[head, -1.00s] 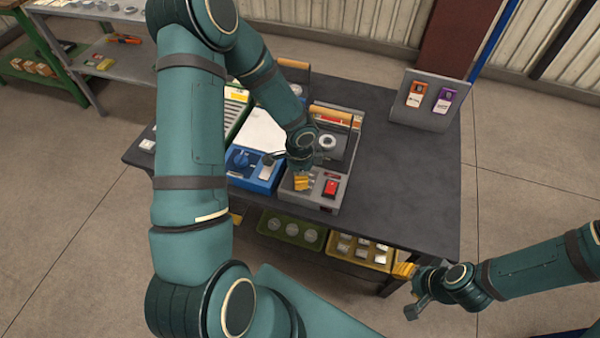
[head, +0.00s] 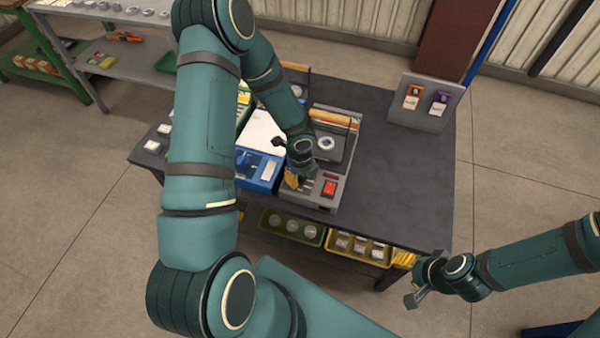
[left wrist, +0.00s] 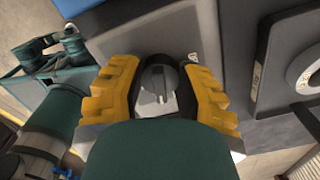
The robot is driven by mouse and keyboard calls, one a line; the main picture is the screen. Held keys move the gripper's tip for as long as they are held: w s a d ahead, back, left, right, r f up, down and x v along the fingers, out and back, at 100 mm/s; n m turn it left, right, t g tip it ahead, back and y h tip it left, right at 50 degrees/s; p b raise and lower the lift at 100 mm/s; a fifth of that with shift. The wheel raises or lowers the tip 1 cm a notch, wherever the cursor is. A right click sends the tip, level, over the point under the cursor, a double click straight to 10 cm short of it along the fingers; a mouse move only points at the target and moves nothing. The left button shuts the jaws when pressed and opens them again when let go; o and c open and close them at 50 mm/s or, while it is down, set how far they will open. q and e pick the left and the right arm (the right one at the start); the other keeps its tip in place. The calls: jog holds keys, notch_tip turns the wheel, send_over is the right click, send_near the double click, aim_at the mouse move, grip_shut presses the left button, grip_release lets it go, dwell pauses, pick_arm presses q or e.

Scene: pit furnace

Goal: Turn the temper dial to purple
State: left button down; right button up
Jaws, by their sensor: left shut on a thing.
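The temper dial (left wrist: 158,76) is a dark round knob with a pale pointer mark, on the grey top of the furnace unit (head: 325,206). In the left wrist view it sits between the two yellow fingers of my left gripper (left wrist: 160,74). My left gripper (head: 295,184) is shut on the dial and hides it in the head view. The colour that the dial points at cannot be read. My right gripper (head: 424,278) is off the bench's front right side, apart from everything; its jaw opening is unclear.
A red switch (head: 330,187) is right of the dial. A blue unit (head: 268,178) stands close on the left. A grey stand (head: 425,115) holds an orange card and a purple card (head: 439,103). The dark bench top (head: 400,180) is clear on the right.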

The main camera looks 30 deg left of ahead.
pick_arm(q)
jog(key=shift+d+m+p, duration=0.1)
jog(key=shift+m+p, duration=0.5)
jog(key=shift+m, duration=1)
jog(key=shift+s, duration=0.1)
jog(key=c, duration=0.6)
grip_release()
jog(key=shift+r, duration=0.45)
notch_tip(320, 180, up, 11)
